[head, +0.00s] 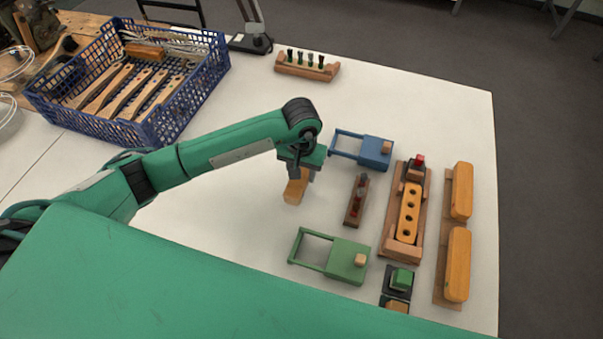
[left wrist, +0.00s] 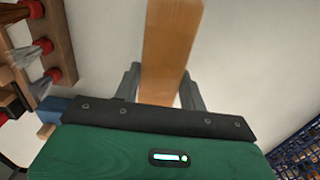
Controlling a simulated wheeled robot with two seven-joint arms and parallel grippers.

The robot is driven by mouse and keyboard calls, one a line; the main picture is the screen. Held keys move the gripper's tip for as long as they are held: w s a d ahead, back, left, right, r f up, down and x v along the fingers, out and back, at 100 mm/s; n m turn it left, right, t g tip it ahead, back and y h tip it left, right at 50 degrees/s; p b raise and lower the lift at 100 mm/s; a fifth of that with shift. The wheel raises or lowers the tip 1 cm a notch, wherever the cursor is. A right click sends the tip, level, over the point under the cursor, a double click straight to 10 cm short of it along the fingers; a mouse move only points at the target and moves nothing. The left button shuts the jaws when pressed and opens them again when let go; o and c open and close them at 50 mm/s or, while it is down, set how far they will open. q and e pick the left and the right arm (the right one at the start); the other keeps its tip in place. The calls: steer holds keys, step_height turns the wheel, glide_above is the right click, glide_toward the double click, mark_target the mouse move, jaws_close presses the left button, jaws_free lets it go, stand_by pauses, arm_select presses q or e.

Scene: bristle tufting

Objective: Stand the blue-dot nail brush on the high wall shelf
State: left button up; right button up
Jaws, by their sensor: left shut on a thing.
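My left gripper (head: 299,172) points down over the white table, left of the row of fixtures. It is shut on a plain orange-brown wooden piece (head: 295,190), which hangs below the fingers. In the left wrist view the wooden piece (left wrist: 172,40) runs up from between the two grey fingers of the gripper (left wrist: 160,93). No blue dot or bristles show on it, so I cannot tell whether it is the blue-dot nail brush. No wall shelf is in view. My right gripper is not in view.
A blue crate (head: 150,132) of wooden brushes stands at back left. A blue fixture (head: 362,149), a green fixture (head: 347,259), a dark red-tufted rack (head: 356,200) and a holed wooden block (head: 409,213) stand right of the gripper. A tuft rack (head: 306,69) is behind. Table between is clear.

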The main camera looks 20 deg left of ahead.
arm_select(q)
steer(key=shift+f, duration=1.15)
steer(key=shift+f, duration=0.15)
steer(key=o, duration=1.1)
